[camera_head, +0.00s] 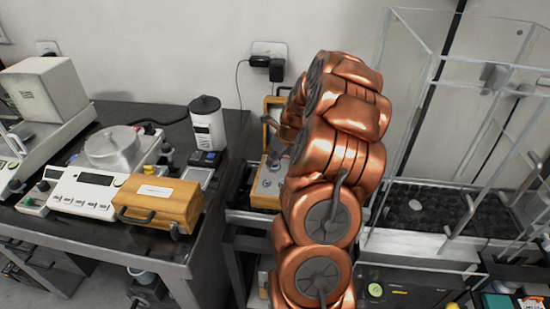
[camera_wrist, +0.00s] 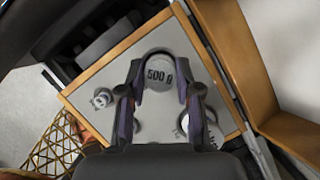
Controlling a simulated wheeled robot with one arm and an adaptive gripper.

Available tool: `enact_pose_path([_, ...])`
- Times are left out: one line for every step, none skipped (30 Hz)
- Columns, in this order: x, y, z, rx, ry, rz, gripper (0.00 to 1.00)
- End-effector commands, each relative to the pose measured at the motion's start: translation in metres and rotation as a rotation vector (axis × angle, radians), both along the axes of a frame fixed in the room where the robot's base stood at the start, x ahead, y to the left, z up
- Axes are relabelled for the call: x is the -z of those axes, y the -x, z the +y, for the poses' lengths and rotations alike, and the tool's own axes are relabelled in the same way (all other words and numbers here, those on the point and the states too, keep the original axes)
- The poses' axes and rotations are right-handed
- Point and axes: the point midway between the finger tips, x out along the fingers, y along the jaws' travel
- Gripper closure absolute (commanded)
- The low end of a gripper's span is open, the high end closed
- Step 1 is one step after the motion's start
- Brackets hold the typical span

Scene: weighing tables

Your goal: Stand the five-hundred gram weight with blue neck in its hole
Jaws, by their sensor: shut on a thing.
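The weight marked "500 g" (camera_wrist: 158,72) is between the fingers of my gripper (camera_wrist: 160,92) in the wrist view, and my gripper is shut on it. I see its round top face; its neck and its colour are hidden. A dark curved edge borders it on the far side. It is over the pale panel of an open wooden weight box (camera_wrist: 92,72). I cannot tell whether its base is in a hole or above the panel. In the head view the box (camera_head: 262,201) stands behind my copper arm, which hides the held weight.
Other weights sit in the box: a small one (camera_wrist: 103,98) at left and a larger one (camera_wrist: 212,138) at right. The raised wooden lid (camera_wrist: 240,55) flanks the box. A closed wooden case (camera_head: 158,200) and a balance (camera_head: 88,190) stand on the left table. A glass enclosure (camera_head: 440,110) is at right.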

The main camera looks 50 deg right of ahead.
Motion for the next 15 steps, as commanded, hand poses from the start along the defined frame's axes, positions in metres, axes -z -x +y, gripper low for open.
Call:
enact_pose_path([-0.0001, -0.0001, -0.0003, 0.0, 0.001, -0.001, 1.0])
enact_pose_path([0.0004, -0.0001, -0.0003, 0.0, 0.001, -0.001, 1.0])
enact_pose_path([0.0014, 0.0, -0.0002, 0.0, 0.0, 0.0, 1.0])
enact_pose_path([0.0019, 0.0001, -0.0001, 0.0, 0.0, 0.0, 0.65])
enact_pose_path([0.0017, 0.0, -0.0001, 0.0, 0.0, 0.0, 0.61])
enact_pose_path([0.0016, 0.0, -0.0001, 0.0, 0.0, 0.0, 0.57])
enact_pose_path([0.0016, 0.0, -0.0001, 0.0, 0.0, 0.0, 0.54])
enact_pose_path([0.0017, 0.0001, -0.0001, 0.0, 0.0, 0.0, 0.51])
enact_pose_path([0.0017, 0.0001, -0.0001, 0.0, 0.0, 0.0, 0.47])
enact_pose_path([0.0017, 0.0001, -0.0001, 0.0, 0.0, 0.0, 0.44])
enact_pose_path([0.0017, 0.0001, -0.0001, 0.0, 0.0, 0.0, 0.41])
enact_pose_path([0.0017, 0.0001, -0.0001, 0.0, 0.0, 0.0, 0.41])
enact_pose_path([0.0017, 0.0001, 0.0, 0.0, 0.0, 0.0, 0.41])
enact_pose_path([0.0017, 0.0001, 0.0, 0.0, 0.0, 0.0, 0.41])
enact_pose_path([0.0017, 0.0001, 0.0, 0.0, 0.0, 0.0, 0.41])
